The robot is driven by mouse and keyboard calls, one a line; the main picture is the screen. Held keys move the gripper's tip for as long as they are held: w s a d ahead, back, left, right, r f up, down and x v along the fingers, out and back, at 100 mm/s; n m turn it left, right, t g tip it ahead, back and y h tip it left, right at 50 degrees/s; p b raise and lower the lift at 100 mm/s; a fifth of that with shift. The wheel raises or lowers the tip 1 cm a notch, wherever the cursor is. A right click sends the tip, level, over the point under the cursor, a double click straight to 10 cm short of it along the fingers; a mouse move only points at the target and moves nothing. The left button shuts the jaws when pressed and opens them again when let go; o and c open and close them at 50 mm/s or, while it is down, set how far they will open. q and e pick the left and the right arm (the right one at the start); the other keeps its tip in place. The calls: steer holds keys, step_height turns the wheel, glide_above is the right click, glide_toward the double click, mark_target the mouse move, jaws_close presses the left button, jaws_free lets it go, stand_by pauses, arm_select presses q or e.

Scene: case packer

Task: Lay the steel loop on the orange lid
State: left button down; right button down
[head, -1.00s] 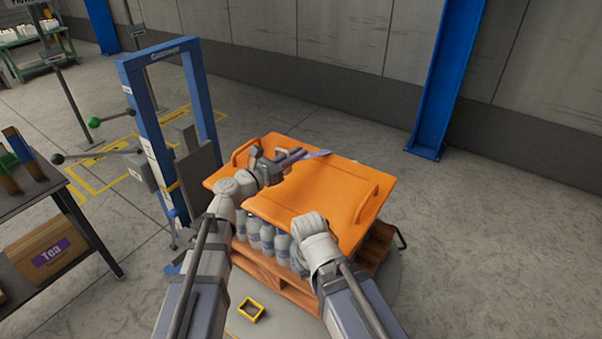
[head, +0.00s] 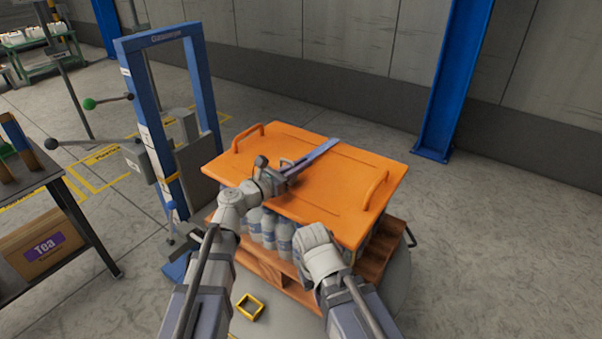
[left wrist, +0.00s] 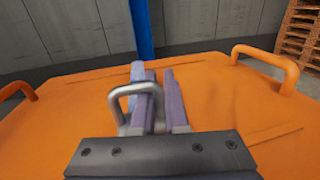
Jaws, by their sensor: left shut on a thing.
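The orange lid (head: 345,187) lies flat on top of a bottle stack, with a raised handle at each end; it fills much of the left wrist view (left wrist: 60,125). My left gripper (head: 327,148) is over the middle of the lid, fingers pointing to the far side. It is shut on the steel loop, a grey bent bar (left wrist: 116,101) that stands up by the fingers in the left wrist view. In the head view the loop is small and partly hidden. Whether it touches the lid is unclear. My right wrist is near the lid's front edge; its fingers are hidden.
Bottles (head: 268,229) stand under the lid on a wooden pallet (head: 268,266). A blue frame (head: 150,120) with lever arms stands close on the left. A small yellow square frame (head: 249,307) lies in front. The lid's right half is clear.

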arm_select(q)
steer(key=shift+f, duration=0.1)
steer(key=shift+f, duration=0.1)
steer(key=c, duration=1.4)
jaws_free()
steer(key=shift+f, duration=0.1)
steer(key=o, duration=0.5)
steer(key=shift+c, duration=0.2)
steer(key=shift+r, duration=0.35)
steer(key=v, duration=1.2)
steer(key=shift+s+f, duration=0.1)
steer(key=shift+f, duration=0.05)
